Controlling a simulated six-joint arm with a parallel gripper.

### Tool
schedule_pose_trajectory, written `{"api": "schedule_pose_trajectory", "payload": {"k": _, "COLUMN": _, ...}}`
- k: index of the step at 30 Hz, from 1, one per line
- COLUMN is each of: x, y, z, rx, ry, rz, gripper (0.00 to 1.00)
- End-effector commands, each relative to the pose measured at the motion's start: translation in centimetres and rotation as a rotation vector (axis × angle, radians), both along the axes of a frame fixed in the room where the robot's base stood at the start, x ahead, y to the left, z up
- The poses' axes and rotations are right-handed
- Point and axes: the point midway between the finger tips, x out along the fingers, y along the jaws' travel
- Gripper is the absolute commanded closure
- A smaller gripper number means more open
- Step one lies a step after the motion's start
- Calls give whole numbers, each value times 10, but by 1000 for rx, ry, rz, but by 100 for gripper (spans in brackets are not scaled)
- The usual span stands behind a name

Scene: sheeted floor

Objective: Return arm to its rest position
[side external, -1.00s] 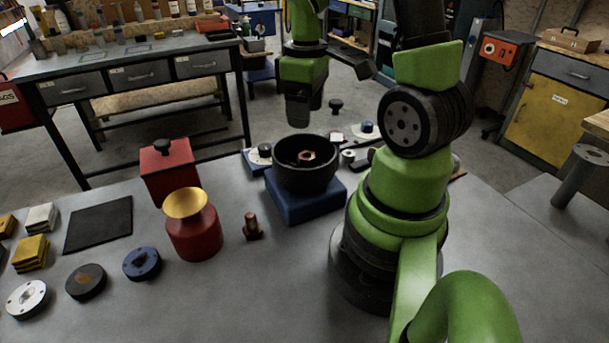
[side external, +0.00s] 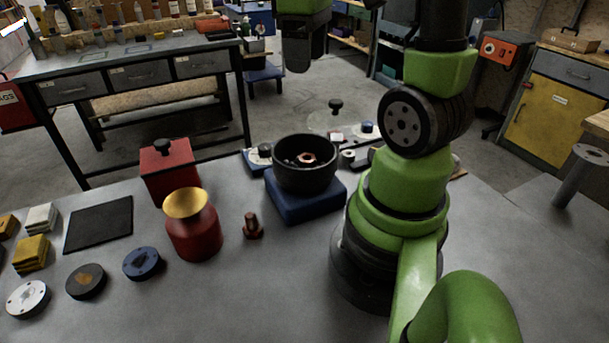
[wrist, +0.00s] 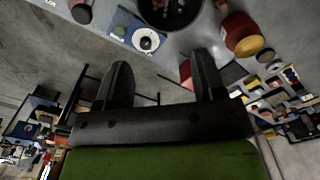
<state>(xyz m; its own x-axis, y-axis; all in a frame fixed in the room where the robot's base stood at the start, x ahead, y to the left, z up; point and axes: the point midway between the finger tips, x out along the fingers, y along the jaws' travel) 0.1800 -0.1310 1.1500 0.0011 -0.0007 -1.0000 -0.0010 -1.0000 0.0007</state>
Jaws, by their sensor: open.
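My gripper (side external: 297,62) is raised high above the table, above and behind the black bowl (side external: 291,172). In the wrist view its two dark fingers (wrist: 162,88) stand wide apart with nothing between them. The bowl sits on a blue block (side external: 307,205) and holds a copper-coloured nut (side external: 305,158) and small dark pieces. In the wrist view the bowl (wrist: 185,14) is cut off by the top edge.
A red pot with a gold funnel-like top (side external: 194,232), a red box (side external: 168,174) and a copper bolt (side external: 252,228) stand to the bowl's left. Discs, stacked blocks and a black mat (side external: 99,224) lie farther left. The air around my gripper is clear.

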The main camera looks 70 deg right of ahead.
Motion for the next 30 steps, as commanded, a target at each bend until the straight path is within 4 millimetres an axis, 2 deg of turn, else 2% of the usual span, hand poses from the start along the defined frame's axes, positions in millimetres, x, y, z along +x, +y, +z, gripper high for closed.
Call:
{"api": "schedule_pose_trajectory", "payload": {"k": 14, "x": 0, "y": 1, "z": 5, "rx": 1, "ry": -1, "rz": 0, "gripper": 37}}
{"api": "schedule_pose_trajectory", "payload": {"k": 17, "x": 1, "y": 8, "z": 9, "rx": -7, "ry": -24, "rz": -8, "gripper": 37}}
{"api": "schedule_pose_trajectory", "payload": {"k": 20, "x": 4, "y": 30, "z": 18, "rx": -21, "ry": -99, "rz": -38, "gripper": 37}}
{"api": "schedule_pose_trajectory", "payload": {"k": 23, "x": 2, "y": 65, "z": 30, "rx": -15, "ry": -225, "rz": -94, "gripper": 37}}
{"api": "schedule_pose_trajectory", "payload": {"k": 27, "x": -10, "y": 111, "z": 42, "rx": 64, "ry": -406, "rz": -188, "gripper": 37}}
{"api": "schedule_pose_trajectory", "payload": {"k": 30, "x": -21, "y": 135, "z": 45, "rx": 149, "ry": -499, "rz": -249, "gripper": 37}}
